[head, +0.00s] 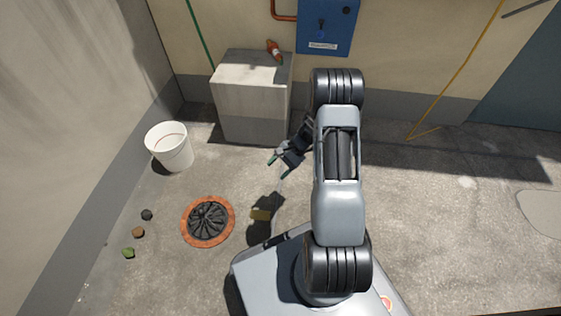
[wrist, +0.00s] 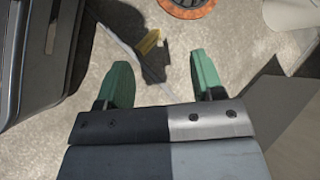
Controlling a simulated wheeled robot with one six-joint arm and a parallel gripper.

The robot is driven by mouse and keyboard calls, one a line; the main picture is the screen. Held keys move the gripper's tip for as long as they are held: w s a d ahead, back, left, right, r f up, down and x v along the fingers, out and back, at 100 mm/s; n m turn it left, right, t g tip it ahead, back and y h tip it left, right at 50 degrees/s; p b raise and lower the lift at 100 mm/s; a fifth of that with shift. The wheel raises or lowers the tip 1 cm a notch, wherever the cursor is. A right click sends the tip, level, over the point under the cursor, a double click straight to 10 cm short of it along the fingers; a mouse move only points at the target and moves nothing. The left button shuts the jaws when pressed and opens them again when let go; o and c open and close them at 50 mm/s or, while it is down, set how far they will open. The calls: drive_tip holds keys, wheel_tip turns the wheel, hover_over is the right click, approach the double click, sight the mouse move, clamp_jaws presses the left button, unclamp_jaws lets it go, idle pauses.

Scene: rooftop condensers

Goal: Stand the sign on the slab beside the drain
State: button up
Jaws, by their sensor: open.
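A small yellow piece (head: 261,214), which looks like the sign, is on the concrete ground just right of the drain (head: 208,221). The drain is a round dark grate in an orange rim. The yellow piece also shows in the wrist view (wrist: 149,42), with a dark shadow beside it; I cannot tell whether it stands or lies. My gripper (head: 280,165) is open and empty, above the ground, beyond the yellow piece in the head view. Its green fingertips (wrist: 160,68) are apart in the wrist view, with nothing between them. The drain's rim (wrist: 188,9) is at that view's top edge.
A concrete block (head: 252,110) stands at the wall with a small red-and-green object (head: 274,52) on top. A white bucket (head: 169,147) stands to its left. Several small lumps (head: 138,232) lie left of the drain. A blue box (head: 328,26) is on the wall.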

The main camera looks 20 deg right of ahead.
drive_tip(key=s+a+r+n+t+h, duration=0.1)
drive_tip(key=s+a+r+n+h, duration=0.1)
drive_tip(key=r, duration=0.6)
drive_tip(key=s+a+r+n+t+h, duration=0.1)
drive_tip(key=s+a+r+n+h, duration=0.1)
drive_tip(key=s+r+n+h, duration=0.2)
drive_tip(key=s+a+r+n+t+h, duration=0.1)
drive_tip(key=s+r+n, duration=0.5)
drive_tip(key=r, duration=0.6)
drive_tip(key=shift+s+a+r+h, duration=0.3)
drive_tip(key=shift+s+a+h, duration=0.15)
drive_tip(key=shift+s+h, duration=0.6)
drive_tip(key=shift+s, duration=0.1)
drive_tip(key=w+p+v, duration=0.3)
drive_tip(key=p+v, duration=1.1)
drive_tip(key=w+r+p+v, duration=0.1)
drive_tip(key=w+p+v, duration=0.2)
drive_tip(key=p+v, duration=1)
drive_tip(key=w+d+r+p+v, duration=0.1)
drive_tip(key=w+p+v, duration=0.2)
drive_tip(key=p+v, duration=1.1)
drive_tip(key=shift+a+r+t+p, duration=0.3)
drive_tip(key=shift+r+t, duration=0.1)
drive_tip(key=shift+r, duration=0.35)
drive_tip(key=shift+s+y, duration=0.1)
drive_tip(key=shift+y, duration=0.15)
